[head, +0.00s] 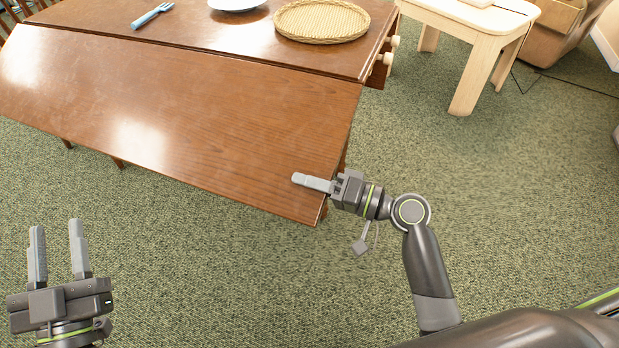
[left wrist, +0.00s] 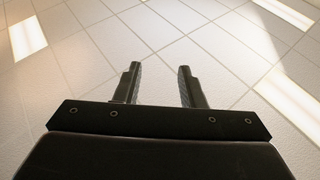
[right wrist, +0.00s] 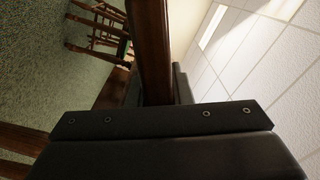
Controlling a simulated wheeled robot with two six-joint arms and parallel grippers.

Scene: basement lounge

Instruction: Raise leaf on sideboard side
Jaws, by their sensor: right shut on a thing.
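The brown wooden table leaf (head: 190,125) runs along the near side of the table top (head: 215,38) in the head view. It slopes down a little toward me. My right gripper (head: 318,184) is shut on the leaf's edge near its near right corner, with one finger lying over the top. In the right wrist view the leaf's edge (right wrist: 149,45) stands between the fingers. The finger under the leaf is hidden in the head view. My left gripper (head: 58,250) is open and empty over the carpet, apart from the leaf. In the left wrist view its fingers (left wrist: 158,85) point toward the ceiling.
A pale side table (head: 478,50) stands at the upper right. The green carpet (head: 230,270) nearby is clear.

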